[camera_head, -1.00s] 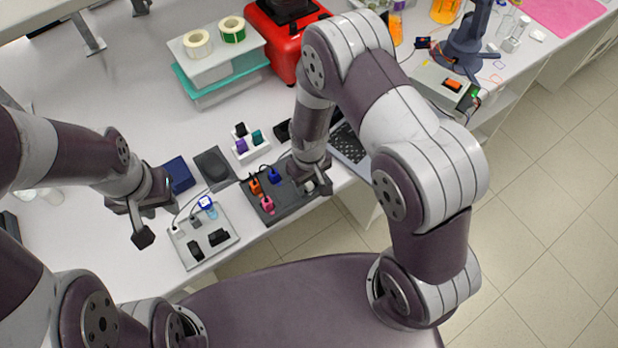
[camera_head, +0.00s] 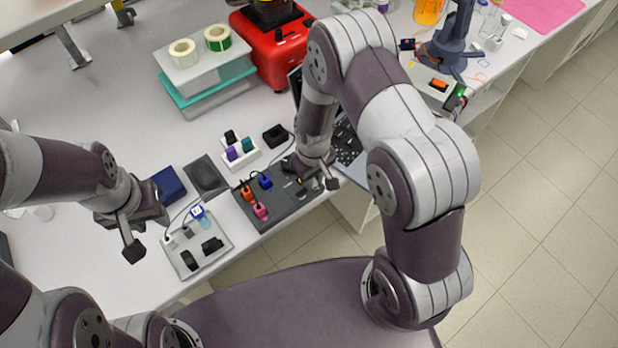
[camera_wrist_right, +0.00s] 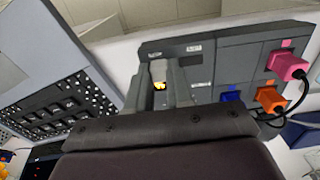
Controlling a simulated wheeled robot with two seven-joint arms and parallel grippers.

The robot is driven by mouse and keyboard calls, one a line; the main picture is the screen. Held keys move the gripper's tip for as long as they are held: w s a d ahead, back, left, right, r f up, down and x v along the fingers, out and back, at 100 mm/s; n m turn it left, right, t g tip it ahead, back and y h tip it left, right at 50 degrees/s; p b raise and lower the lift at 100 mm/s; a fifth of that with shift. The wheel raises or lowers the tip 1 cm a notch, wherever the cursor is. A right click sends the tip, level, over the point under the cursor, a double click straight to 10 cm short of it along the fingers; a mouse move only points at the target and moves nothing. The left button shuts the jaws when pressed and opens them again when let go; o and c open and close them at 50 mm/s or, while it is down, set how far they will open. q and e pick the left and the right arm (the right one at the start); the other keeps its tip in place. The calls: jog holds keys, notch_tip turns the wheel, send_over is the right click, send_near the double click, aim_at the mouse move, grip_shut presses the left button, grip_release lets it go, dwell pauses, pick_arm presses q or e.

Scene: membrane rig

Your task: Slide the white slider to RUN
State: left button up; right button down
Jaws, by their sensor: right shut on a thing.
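The dark grey panel (camera_head: 287,213) lies near the bench's front edge; it also shows in the right wrist view (camera_wrist_right: 228,62). My right gripper (camera_head: 318,184) is down at its right end. In the right wrist view its two fingers (camera_wrist_right: 160,88) are close together, shut on a small part. A bright yellow spot and a little white show between them. The fingers hide most of this part, so I cannot clearly make out the white slider or the RUN mark. My left gripper (camera_head: 135,232) hangs left of the light grey tray, away from the panel; its jaw gap is unclear.
Orange (camera_head: 248,193), blue (camera_head: 265,181) and pink (camera_head: 260,211) plugs stand on the panel's left part. The light grey tray (camera_head: 215,258) with black parts lies left of the panel.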

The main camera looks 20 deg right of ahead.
aim_at(315, 180)
jog(key=c, duration=1)
grip_release()
jog(key=shift+d, duration=0.3)
jog(key=shift+a+r, duration=0.1)
notch_tip(315, 180, up, 12)
jog(key=b, duration=0.2)
jog(key=shift+r, duration=0.25)
